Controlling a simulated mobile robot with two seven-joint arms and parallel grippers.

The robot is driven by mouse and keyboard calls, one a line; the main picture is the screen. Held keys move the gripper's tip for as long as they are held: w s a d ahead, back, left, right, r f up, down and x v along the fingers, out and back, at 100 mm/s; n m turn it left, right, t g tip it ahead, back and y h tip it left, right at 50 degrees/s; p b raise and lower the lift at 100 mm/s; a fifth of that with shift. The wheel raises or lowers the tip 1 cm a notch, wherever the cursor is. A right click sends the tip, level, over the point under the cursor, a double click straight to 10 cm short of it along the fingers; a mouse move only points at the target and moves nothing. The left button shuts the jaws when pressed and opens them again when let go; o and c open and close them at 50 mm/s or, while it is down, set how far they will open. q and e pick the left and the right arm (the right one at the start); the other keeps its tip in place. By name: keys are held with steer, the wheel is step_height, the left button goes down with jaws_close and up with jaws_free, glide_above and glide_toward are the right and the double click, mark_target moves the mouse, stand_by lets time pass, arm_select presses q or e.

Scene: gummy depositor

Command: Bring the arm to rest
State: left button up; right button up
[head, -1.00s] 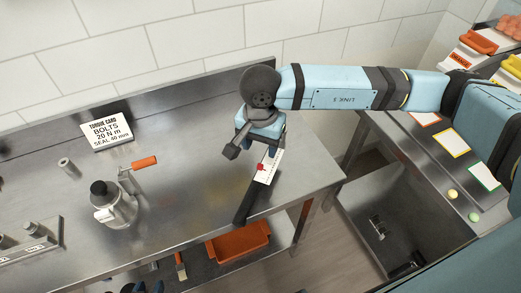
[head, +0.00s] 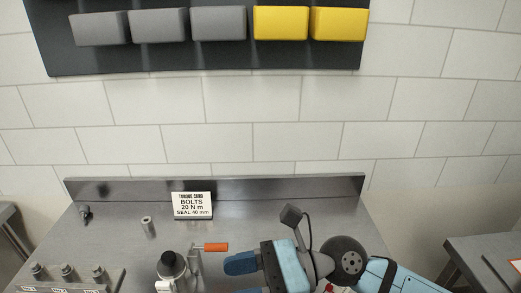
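My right arm comes in from the lower right. Its gripper (head: 243,277) is over the steel bench, just right of the orange-handled part. One dark blue finger shows clearly. A second shows only in part at the bottom edge, with a gap between them and nothing seen held. My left gripper is not in view.
A torque card (head: 192,206) stands near the bench's back ledge (head: 270,190). A small metal cylinder (head: 148,227), a black-topped metal device (head: 172,265) and an orange handle (head: 216,247) are on the bench. Grey bins (head: 160,26) and yellow bins (head: 281,23) hang above.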

steer(key=w+d+r+m+t+y, duration=0.1)
steer(key=w+d+r+m+t, duration=0.2)
steer(key=m+t, duration=0.7)
steer(key=w+d+r+m+t+y, duration=0.1)
steer(key=w+d+r+m+t, duration=0.3)
steer(key=m+t, duration=0.55)
steer(key=w+d+f+m+t+h, duration=0.1)
steer(key=d+f+m+h, duration=0.45)
steer(key=m+h, duration=0.4)
steer(key=w+d+f+m+t+h, duration=0.15)
steer(key=d+f+m+h, duration=0.45)
steer(key=m, duration=0.7)
steer(key=s+d+f+m+g+h, duration=0.4)
steer(key=s+d+f+m+g, duration=0.35)
steer(key=f, duration=0.35)
steer(key=s+d+f+m+g, duration=0.2)
steer(key=s+f+g, duration=0.2)
steer(key=s, duration=0.2)
steer(key=s+d+f+m+g, duration=0.1)
steer(key=s+f+m+g, duration=0.2)
steer(key=s, duration=0.4)
steer(key=w+a+f+n+t+y+p, duration=0.2)
steer(key=w+a+f+t+y+p, duration=0.1)
steer(key=w+a+f+t+p, duration=0.3)
step_height(320, 180, down, 2)
steer(key=shift+w+a, duration=0.2)
steer(key=shift+w, duration=0.05)
